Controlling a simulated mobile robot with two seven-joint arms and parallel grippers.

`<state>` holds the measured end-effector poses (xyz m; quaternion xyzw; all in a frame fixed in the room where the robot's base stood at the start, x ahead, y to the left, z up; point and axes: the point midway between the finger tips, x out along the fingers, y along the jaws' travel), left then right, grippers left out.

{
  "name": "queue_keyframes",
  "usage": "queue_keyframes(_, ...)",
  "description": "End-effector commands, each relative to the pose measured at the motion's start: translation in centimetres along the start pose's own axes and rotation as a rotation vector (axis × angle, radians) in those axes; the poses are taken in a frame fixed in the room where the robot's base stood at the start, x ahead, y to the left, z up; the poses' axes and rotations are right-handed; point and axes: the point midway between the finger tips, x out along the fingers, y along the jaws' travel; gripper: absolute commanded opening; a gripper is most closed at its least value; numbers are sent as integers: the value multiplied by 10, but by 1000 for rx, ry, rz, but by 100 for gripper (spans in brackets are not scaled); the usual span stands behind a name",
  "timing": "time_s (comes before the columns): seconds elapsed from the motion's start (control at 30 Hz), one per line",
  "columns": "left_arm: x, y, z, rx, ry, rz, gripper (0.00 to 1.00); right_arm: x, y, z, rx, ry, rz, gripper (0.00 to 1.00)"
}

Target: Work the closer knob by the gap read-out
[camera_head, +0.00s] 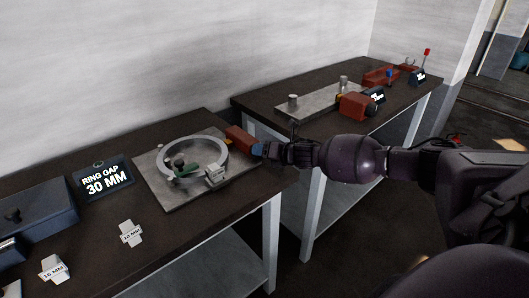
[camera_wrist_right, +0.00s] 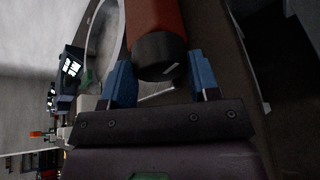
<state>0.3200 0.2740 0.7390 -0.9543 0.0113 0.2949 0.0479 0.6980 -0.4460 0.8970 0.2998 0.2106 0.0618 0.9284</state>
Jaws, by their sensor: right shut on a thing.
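The gap read-out (camera_head: 103,181) is a dark panel on the near bench and reads "RING GAP 30 MM". A steel ring (camera_head: 225,160) stands on a grey plate (camera_head: 160,190), with a green part (camera_head: 186,169) inside it. The closer's red body (camera_head: 240,138) is at the ring's right side. My right gripper (camera_head: 262,150) is shut on the dark closer knob at the end of that body. In the right wrist view, the black round knob (camera_wrist_right: 160,57) sits between my blue fingers. My left gripper is not in view.
Two pale cross-shaped gauges, one marked 10 MM (camera_head: 131,233) and another (camera_head: 53,269), lie in front of the read-out. A dark box (camera_head: 35,215) is at far left. A second bench (camera_head: 275,100) with red blocks (camera_head: 357,106) stands behind.

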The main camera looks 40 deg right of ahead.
Motion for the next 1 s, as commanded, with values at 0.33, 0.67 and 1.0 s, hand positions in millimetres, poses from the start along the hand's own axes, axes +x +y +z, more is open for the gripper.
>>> queue_keyframes(0.33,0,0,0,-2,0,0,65,0,0,0,-1,0,-2,81)
queue_keyframes(0.67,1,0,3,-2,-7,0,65,0,-2,-1,-1,1,-4,81)
queue_keyframes(1.0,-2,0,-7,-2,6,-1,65,-7,0,5,-3,0,-3,81)
